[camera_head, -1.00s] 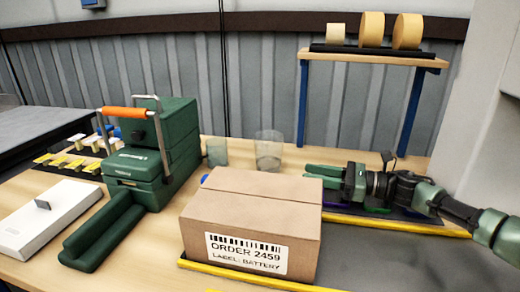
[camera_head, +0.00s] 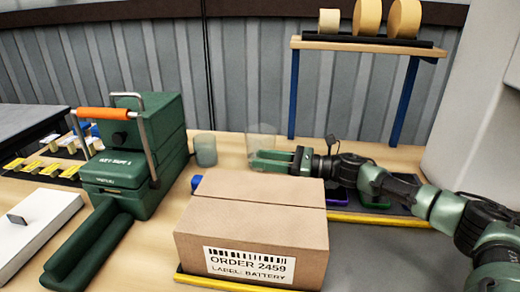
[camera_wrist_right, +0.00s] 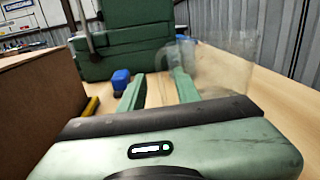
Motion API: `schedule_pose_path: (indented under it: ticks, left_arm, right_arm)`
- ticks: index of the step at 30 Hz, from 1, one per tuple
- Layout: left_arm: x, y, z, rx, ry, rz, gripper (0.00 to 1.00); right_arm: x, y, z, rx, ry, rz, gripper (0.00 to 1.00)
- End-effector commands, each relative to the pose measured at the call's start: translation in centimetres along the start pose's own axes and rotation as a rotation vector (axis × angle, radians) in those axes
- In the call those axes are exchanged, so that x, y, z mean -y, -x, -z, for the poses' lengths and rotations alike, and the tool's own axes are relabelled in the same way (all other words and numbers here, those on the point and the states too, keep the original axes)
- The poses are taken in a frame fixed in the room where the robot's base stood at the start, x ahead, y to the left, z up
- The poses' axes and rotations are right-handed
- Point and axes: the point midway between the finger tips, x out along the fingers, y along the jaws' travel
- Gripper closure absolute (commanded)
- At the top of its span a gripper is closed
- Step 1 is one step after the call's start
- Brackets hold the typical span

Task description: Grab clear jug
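The clear jug (camera_head: 262,137) stands upright on the wooden table behind the carton, its lower part hidden by my right gripper. My right gripper (camera_head: 257,161) points left in front of it, fingers apart and empty. In the right wrist view, the gripper's fingers (camera_wrist_right: 158,82) are spread with bare table between them. A smaller clear cup (camera_head: 205,150) stands left of the jug. My left gripper is not in view.
A carton (camera_head: 250,222) labelled "ORDER 2459" stands in front of the gripper, with a blue object (camera_head: 196,182) at its back left corner. A green machine (camera_head: 140,150) stands left. A raised shelf (camera_head: 365,45) with several rolls is behind. Phones lie under my right arm.

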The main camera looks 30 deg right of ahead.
Motion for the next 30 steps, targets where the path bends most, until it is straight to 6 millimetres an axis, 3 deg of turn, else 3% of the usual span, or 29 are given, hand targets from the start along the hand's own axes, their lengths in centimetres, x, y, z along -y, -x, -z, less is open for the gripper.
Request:
schedule_pose_path:
  ticks: [7,10,11,30]
  left_arm:
    - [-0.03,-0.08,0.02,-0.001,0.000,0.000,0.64]
    - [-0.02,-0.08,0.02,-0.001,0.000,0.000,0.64]
    - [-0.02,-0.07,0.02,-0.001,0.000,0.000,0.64]
    - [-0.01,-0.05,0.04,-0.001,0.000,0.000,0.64]
  right_arm:
    - [0.03,-0.12,0.07,-0.001,0.000,0.001,0.70]
    - [0.03,-0.11,0.06,-0.001,0.000,0.001,0.98]
    - [0.03,-0.10,0.06,-0.001,0.000,0.001,1.00]
    - [0.05,-0.07,0.04,-0.001,0.000,0.002,1.00]
